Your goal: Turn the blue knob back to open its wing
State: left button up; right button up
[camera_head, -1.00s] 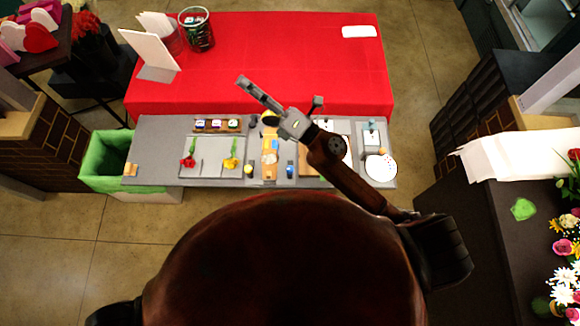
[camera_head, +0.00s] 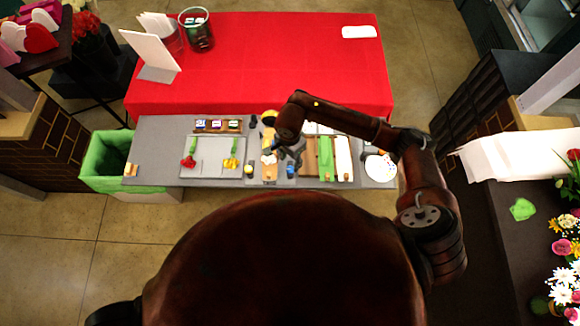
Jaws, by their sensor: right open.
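The blue knob (camera_head: 290,170) is small and stands near the front edge of the grey table, right of a narrow orange piece (camera_head: 269,168). My right gripper (camera_head: 285,155) points down just behind the knob, with its dark fingers apart. At this size I cannot tell whether a finger touches the knob. The arm's wrist hides part of the table behind it. I cannot make out the knob's wing or how it stands. My left gripper is not in view.
A yellow knob (camera_head: 248,170) stands to the left, beside a pale tray (camera_head: 212,172) with red and yellow flowers. A brown board with a green strip (camera_head: 326,160) lies to the right, with a white plate (camera_head: 380,168) beyond. A red table (camera_head: 270,60) is behind.

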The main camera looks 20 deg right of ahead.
aim_at(290, 169)
jog(key=shift+f+p, duration=0.7)
jog(key=shift+f, duration=2.45)
jog(key=shift+c, duration=0.7)
grip_shut()
